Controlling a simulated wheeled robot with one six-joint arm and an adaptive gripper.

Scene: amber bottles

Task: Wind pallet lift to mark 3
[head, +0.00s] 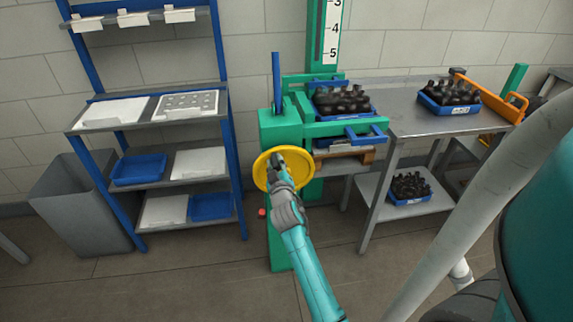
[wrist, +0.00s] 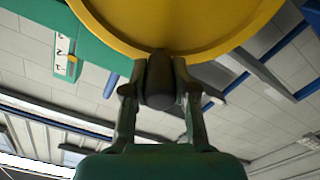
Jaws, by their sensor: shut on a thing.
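The green pallet lift (head: 281,130) stands in the middle of the head view, with a yellow handwheel (head: 262,165) on its front. My gripper (head: 277,168) is at the wheel. In the wrist view my gripper (wrist: 156,85) is shut on the wheel's dark handle (wrist: 160,80), below the yellow rim (wrist: 190,30). A white scale (head: 333,30) on the mast shows 3, 4 and 5 downward. A blue crate (head: 372,112) of dark bottles (head: 340,98) sits on the lift, below the 5. A wooden pallet edge (head: 346,155) shows underneath. I cannot see which mark is indicated.
A steel table (head: 408,123) stands right of the lift, with another bottle crate (head: 448,111) on top and one (head: 408,198) on its lower shelf. A blue rack (head: 222,90) and grey bin (head: 75,200) stand left. Open floor lies in front.

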